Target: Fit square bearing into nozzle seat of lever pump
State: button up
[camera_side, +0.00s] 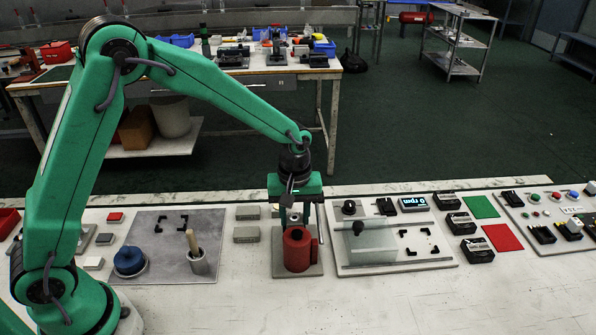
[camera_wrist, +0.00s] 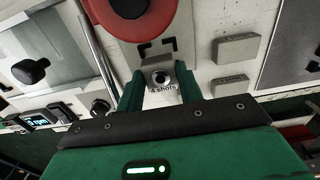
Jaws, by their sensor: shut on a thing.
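My gripper (camera_side: 294,222) points down just behind the red cylindrical body (camera_side: 298,250), which seems to be the lever pump, in the side view. In the wrist view my green fingers (camera_wrist: 160,90) are shut on a small pale piece with a round, dark-centred metal middle (camera_wrist: 161,77), seemingly the square bearing. The held piece is small and partly hidden by the fingers in the side view. The red body (camera_wrist: 132,8) is cut off at the top of the wrist view. A black corner mark (camera_wrist: 157,47) lies between it and the fingers. I cannot make out the nozzle seat clearly.
Grey blocks (camera_side: 246,234) lie left of the red body. A grey mat (camera_side: 160,265) holds a blue pot (camera_side: 129,260) and a cup with a stick (camera_side: 198,261). A panel with a clear cover (camera_side: 370,246) stands close on the right.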

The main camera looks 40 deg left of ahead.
aim_at(295, 219)
jog(key=shift+f, duration=1.5)
jog(key=shift+f, duration=0.1)
jog(key=o, duration=0.9)
jog(key=shift+c, duration=0.2)
notch_tip(295, 219, up, 12)
